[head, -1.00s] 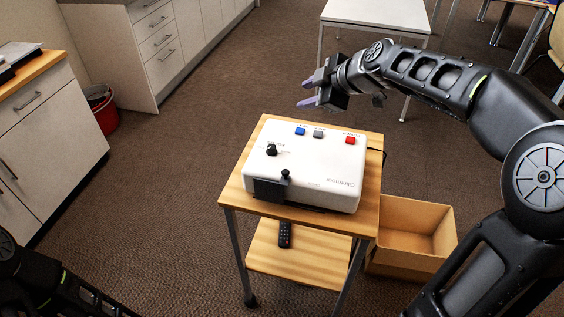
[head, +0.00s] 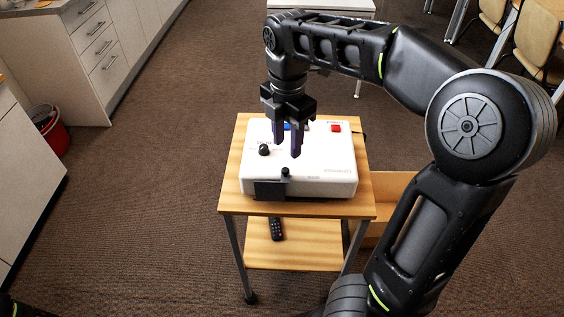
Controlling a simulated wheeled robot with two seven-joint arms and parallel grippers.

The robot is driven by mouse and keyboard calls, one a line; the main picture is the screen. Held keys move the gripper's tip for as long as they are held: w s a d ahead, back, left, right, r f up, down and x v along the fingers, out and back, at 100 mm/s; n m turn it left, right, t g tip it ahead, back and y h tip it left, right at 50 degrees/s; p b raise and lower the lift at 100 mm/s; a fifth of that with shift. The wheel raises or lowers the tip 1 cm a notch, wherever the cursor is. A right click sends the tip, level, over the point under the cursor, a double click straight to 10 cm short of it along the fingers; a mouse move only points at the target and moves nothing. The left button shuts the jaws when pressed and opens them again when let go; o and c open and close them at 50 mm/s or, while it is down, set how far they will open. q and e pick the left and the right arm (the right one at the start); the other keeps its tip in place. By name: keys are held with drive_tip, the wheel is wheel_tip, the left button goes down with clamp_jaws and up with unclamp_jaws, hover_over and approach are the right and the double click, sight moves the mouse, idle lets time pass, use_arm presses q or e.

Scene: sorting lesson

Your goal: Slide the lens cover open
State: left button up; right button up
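A white projector (head: 325,175) sits on a small wooden cart (head: 232,190). The dark lens cover (head: 269,190) is on the left part of its front face. A small black slider knob (head: 285,171) stands at the top front edge, near the cover's right end. My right gripper (head: 288,150) points down above the projector's top, with its purple fingers apart and nothing between them. It is behind and above the slider knob, not touching it. The lens itself cannot be seen. My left gripper is out of view; only a bit of that arm shows at the lower left.
A black dial (head: 264,149), a partly hidden blue button (head: 287,126) and a red button (head: 336,128) are on the projector's top. A remote (head: 276,229) lies on the lower shelf. A cardboard box (head: 390,190) stands right of the cart, partly behind my arm.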

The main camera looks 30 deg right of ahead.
sight(285, 169)
drive_tip(key=shift+w+a, duration=0.1)
drive_tip(key=shift+a, duration=0.05)
drive_tip(key=shift+f, duration=3.95)
drive_tip(key=shift+c, duration=0.2)
clamp_jaws()
